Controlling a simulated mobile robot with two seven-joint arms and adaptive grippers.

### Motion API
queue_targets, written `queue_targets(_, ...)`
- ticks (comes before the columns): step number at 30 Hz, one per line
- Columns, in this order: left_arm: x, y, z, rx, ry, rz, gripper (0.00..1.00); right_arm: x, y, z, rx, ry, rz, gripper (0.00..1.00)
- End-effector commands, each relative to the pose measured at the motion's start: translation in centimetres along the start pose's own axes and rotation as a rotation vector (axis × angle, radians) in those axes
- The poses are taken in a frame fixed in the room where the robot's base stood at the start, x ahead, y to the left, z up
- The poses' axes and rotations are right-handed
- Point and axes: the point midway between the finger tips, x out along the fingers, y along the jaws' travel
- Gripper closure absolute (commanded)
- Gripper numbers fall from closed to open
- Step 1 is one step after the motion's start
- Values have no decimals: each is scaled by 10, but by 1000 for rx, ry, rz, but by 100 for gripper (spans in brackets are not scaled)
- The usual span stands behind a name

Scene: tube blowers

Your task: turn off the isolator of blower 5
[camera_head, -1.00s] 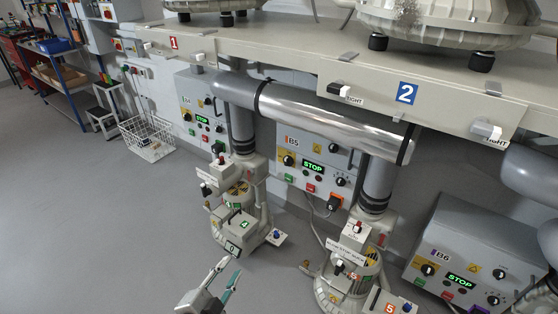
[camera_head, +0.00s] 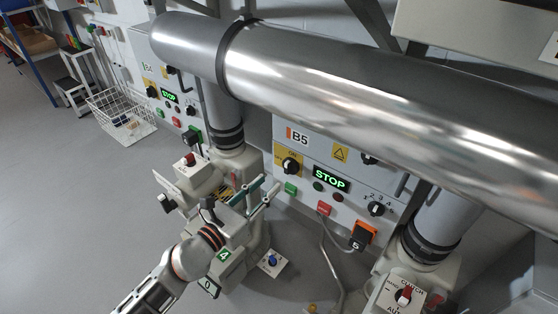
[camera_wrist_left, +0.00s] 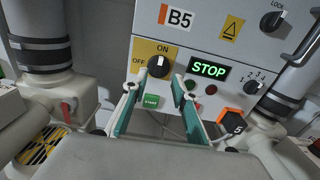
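The isolator of blower 5 is a round black knob on a yellow ON/OFF plate (camera_head: 290,168). It sits on the grey panel labelled B5 (camera_head: 300,137), left of a green STOP display (camera_head: 330,179). The left wrist view shows the knob (camera_wrist_left: 158,66) with its white mark pointing up towards ON. My left gripper (camera_head: 262,190) is open and empty, its teal fingers apart. In the left wrist view, its fingertips (camera_wrist_left: 154,86) are just below the knob, one towards each side, not around it. My right gripper is in neither view.
A large shiny pipe (camera_head: 370,90) runs across above the panel. The B4 panel (camera_head: 168,95) and a wire basket (camera_head: 122,115) are at left.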

Motion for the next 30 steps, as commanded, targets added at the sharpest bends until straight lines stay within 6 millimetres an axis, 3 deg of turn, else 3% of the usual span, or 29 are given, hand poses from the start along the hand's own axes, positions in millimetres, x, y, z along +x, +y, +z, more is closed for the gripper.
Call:
queue_targets(18,73,0,-1,21,1,-2,72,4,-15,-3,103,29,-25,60)
queue_targets(30,80,1,3,21,-2,-2,75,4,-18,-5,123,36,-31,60)
